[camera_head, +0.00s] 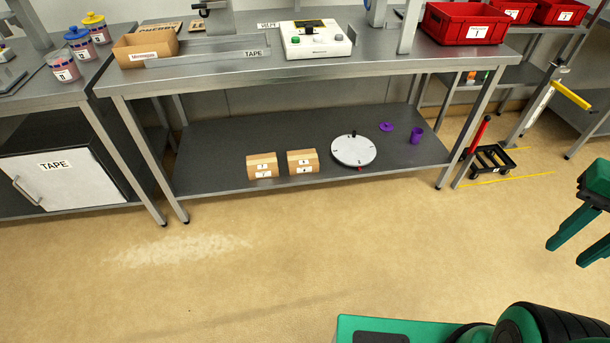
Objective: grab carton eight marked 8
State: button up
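Two small brown cartons with white labels stand side by side on the lower shelf (220,150) of the middle bench. The right carton (302,161) has a mark that looks like 8, though it is too small to be sure. The left carton (262,166) has a mark that looks more like 7. My gripper (570,254) is at the right edge, partly cut off, with its two green fingers apart and nothing between them. It is over the floor, far to the right of both cartons.
A round white disc (354,151), a purple cup (416,136) and a purple piece (387,127) are right of the cartons. Bench legs (447,158) frame the shelf, and the bench top (220,62) overhangs it. A small trolley (488,160) stands right. The floor (270,240) in front is clear.

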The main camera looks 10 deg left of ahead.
aim_at(300, 162)
jog(key=k, duration=0.85)
jog(key=u, duration=0.65)
jog(key=i, duration=2.05)
jog(key=z, duration=0.65)
